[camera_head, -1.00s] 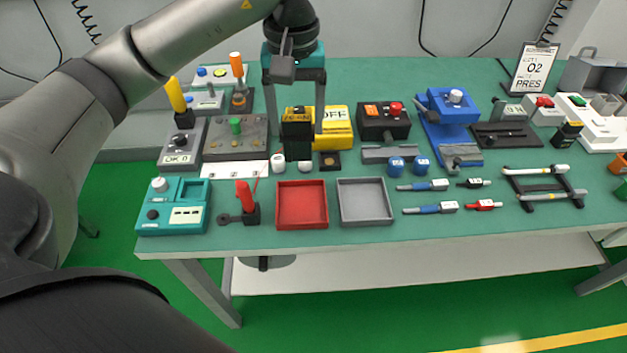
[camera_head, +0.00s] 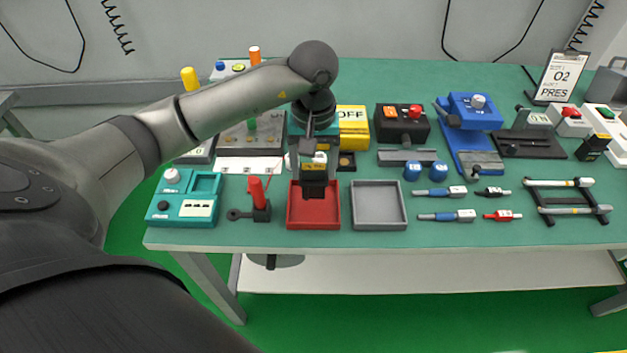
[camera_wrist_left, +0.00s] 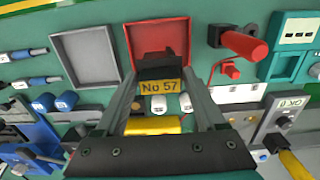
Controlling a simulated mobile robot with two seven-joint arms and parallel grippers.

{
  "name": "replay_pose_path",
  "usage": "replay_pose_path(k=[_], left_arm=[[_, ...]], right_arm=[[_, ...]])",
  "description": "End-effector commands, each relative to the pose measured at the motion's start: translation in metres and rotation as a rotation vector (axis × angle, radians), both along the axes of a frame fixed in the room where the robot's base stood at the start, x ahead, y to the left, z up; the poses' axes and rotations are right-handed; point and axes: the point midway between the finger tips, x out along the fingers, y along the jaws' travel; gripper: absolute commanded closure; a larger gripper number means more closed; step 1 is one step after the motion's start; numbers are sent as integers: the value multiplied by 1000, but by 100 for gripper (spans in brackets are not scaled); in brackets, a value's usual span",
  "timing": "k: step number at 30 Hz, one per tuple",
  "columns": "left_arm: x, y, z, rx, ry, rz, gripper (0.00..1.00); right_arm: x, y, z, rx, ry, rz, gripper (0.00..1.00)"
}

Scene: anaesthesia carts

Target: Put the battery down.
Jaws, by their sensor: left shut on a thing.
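My left gripper (camera_head: 314,170) is shut on the battery (camera_head: 313,186), a dark block with a yellow label. In the left wrist view the battery (camera_wrist_left: 163,80) sits between the two fingers, and its label reads "No 57". In the head view the battery is over the back part of the red tray (camera_head: 313,222). I cannot tell whether its lower end touches the tray floor. The red tray also shows in the left wrist view (camera_wrist_left: 143,37), partly covered by the battery. My right gripper is not in view.
A grey tray (camera_head: 378,224) lies right of the red one, empty. A red lever device (camera_head: 259,195) and a teal device (camera_head: 186,205) stand to the left. Blue-capped cylinders (camera_head: 412,171), blue pens and a yellow "OFF" box (camera_head: 353,133) are nearby.

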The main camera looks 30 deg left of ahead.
Motion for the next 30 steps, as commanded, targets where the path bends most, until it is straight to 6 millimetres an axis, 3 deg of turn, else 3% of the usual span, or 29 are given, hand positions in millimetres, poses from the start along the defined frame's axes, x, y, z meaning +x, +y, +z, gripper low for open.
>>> replay_pose_path(k=[9, 21, 22, 28, 30], left_arm=[[-1, 0, -41, -1, 2, 0, 100], [0, 0, -46, 2, -1, -1, 100], [0, 0, -46, 2, 1, -1, 25], [0, 0, -45, 1, 1, -1, 2], [0, 0, -45, 1, 1, -1, 0]], right_arm=[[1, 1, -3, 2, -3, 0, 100], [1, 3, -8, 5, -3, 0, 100], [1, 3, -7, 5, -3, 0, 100], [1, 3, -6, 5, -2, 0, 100], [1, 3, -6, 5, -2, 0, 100]])
